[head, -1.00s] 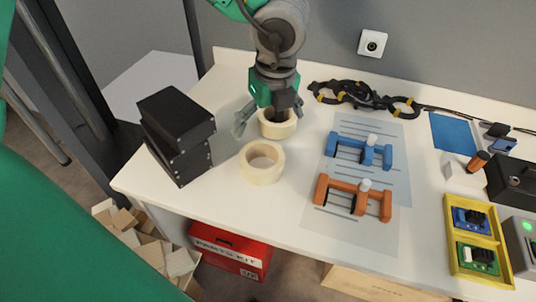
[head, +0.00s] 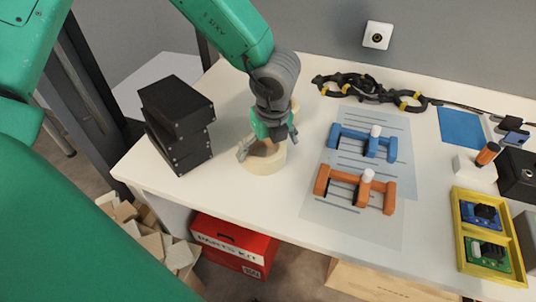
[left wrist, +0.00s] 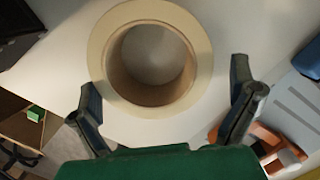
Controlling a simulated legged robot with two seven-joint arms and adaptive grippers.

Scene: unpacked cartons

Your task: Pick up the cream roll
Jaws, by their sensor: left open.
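The near cream roll (head: 262,168), a wide ring of tape, lies flat on the white table. My left gripper (head: 268,145) is over it, pointing down, with its fingers spread and nothing held between them. In the left wrist view the roll (left wrist: 204,60) shows its open hole, beyond and between the two open fingers of the left gripper (left wrist: 164,76). I cannot tell whether the fingers touch it. A second cream roll (head: 294,108) is mostly hidden behind the gripper. My right gripper is not in view.
Stacked black boxes (head: 178,125) stand left of the roll. Blue (head: 363,143) and orange (head: 354,189) clamp-like parts lie on a sheet to the right. Table in front of the roll is clear.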

